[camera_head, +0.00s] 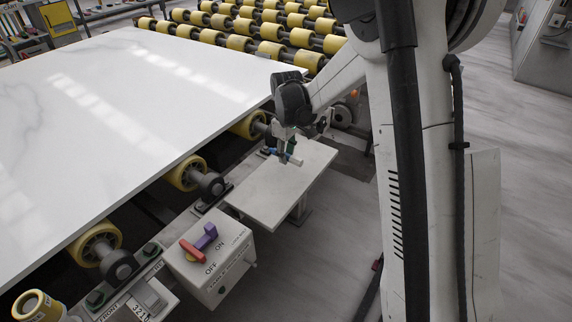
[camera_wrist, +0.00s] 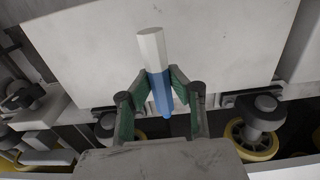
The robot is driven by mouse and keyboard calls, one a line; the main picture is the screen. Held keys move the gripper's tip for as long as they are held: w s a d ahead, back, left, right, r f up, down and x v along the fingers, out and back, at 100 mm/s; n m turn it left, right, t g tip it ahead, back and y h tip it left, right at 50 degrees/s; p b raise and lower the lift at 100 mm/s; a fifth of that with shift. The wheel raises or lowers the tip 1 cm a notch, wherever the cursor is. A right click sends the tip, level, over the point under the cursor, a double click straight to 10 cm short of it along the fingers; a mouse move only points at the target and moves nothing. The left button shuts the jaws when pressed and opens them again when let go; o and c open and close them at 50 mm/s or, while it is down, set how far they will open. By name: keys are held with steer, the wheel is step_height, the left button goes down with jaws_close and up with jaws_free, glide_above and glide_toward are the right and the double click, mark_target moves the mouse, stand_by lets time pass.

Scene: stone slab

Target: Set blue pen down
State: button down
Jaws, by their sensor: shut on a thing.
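The blue pen (camera_wrist: 162,96) has a blue body and a white end, and sits between the green fingers of my gripper (camera_wrist: 161,78) in the wrist view. The fingers are shut on it. In the head view my gripper (camera_head: 284,152) is over the small pale side table (camera_head: 262,196), near its far end. The pen (camera_head: 294,159) shows there as a short blue and white piece, lying roughly level. Whether the pen touches the table top I cannot tell. The table top also shows in the wrist view (camera_wrist: 90,50) behind the pen.
A large white stone slab (camera_head: 130,110) rests on yellow rollers (camera_head: 185,173) to the left of the table. A switch box (camera_head: 213,262) with red and purple levers stands at the table's near end. The table's near part is bare.

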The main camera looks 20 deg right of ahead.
mark_target(286, 172)
steer(key=shift+f+b, duration=0.4)
steer(key=shift+f, duration=1.45)
steer(key=shift+f+b, duration=0.55)
steer(key=shift+f, duration=0.05)
steer(key=c, duration=1.6)
jaws_free()
steer(key=shift+c, duration=0.2)
steer(key=shift+r, duration=0.15)
